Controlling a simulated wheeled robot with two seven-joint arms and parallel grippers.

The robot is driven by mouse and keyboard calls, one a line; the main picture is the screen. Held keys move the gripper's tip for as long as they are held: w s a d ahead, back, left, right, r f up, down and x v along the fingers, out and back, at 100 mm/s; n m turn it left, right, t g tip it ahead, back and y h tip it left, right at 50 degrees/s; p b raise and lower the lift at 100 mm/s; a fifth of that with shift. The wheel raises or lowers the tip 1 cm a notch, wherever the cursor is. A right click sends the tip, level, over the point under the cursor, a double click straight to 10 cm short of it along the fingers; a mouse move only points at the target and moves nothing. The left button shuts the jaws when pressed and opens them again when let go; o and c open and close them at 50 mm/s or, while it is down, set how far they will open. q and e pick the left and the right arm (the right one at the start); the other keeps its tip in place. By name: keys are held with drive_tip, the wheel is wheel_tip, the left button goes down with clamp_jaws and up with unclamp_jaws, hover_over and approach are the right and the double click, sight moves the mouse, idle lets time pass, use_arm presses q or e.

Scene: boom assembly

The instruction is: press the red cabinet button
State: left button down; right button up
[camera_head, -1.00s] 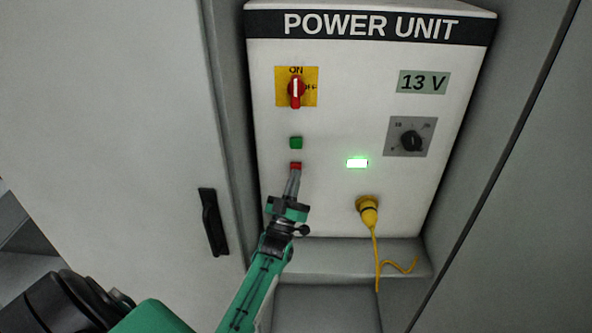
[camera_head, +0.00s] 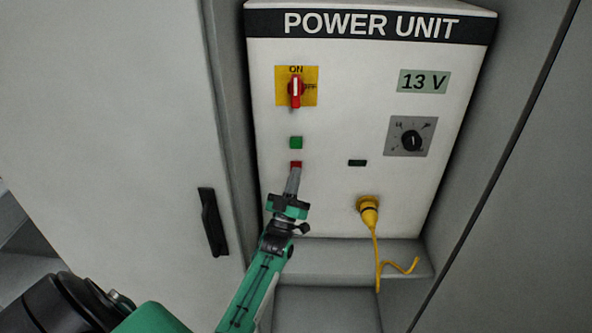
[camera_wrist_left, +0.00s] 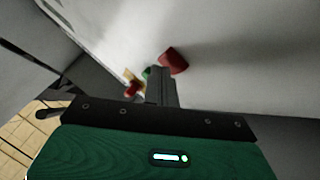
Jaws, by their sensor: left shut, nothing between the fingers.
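The red button (camera_head: 296,164) is on the front of the white power unit (camera_head: 330,200), just below the green button (camera_head: 296,142). My left gripper (camera_head: 295,172) is shut and empty, with its fingertips at the red button's lower edge in the head view. In the left wrist view the closed fingers (camera_wrist_left: 161,75) reach toward the panel beside the red button (camera_wrist_left: 173,61). I cannot tell for sure whether they touch it. The indicator lamp (camera_head: 357,163) is dark. My right gripper is not in view.
A red rotary switch (camera_head: 296,91) on a yellow plate sits above the buttons. A black knob (camera_head: 411,140), a 13 V display (camera_head: 424,82) and a yellow plug with cable (camera_head: 368,212) are to the right. A cabinet door with black handle (camera_head: 213,222) stands at left.

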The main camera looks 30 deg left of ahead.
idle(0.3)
use_arm(q)
drive_tip(key=shift+s+d+p, duration=0.3)
drive_tip(key=shift+s+d, duration=0.15)
drive_tip(key=shift+s, duration=0.3)
drive_tip(key=s+d, duration=0.1)
drive_tip(key=s+p, duration=0.1)
drive_tip(key=s, duration=0.1)
drive_tip(key=s+d, duration=0.1)
drive_tip(key=shift+s+d, duration=0.15)
drive_tip(key=shift+d, duration=0.2)
idle(0.4)
